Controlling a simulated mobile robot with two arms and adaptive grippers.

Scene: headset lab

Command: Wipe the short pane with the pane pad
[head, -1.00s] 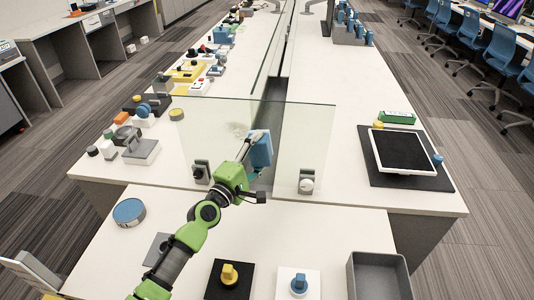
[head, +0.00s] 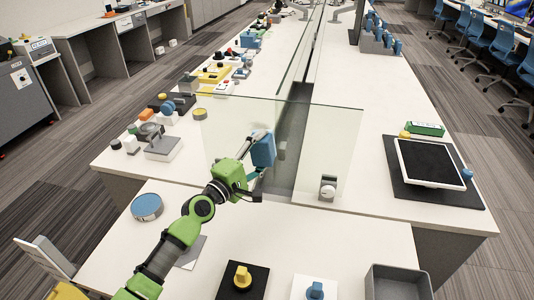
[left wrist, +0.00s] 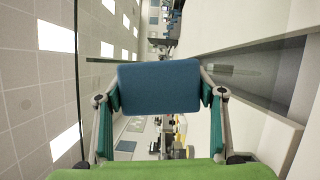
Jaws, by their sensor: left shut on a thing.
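The short pane (head: 338,135) is a clear upright glass sheet across the tables in the middle of the head view. A clamp (head: 328,187) with a pale knob holds its lower right; its lower left is hidden behind my arm. The pane pad (head: 263,150) is a blue block. My left gripper (head: 259,142) is shut on it, in front of the pane's middle. The pad (left wrist: 159,88) sits between both fingers in the left wrist view. I cannot tell whether it touches the glass. My right gripper is not in view.
A long glass divider (head: 302,50) runs back between the two table rows. A blue-topped round tin (head: 146,207) stands at front left. A black board with a yellow knob (head: 242,277) and a grey bin (head: 398,282) are in front. A tablet (head: 431,163) lies at right.

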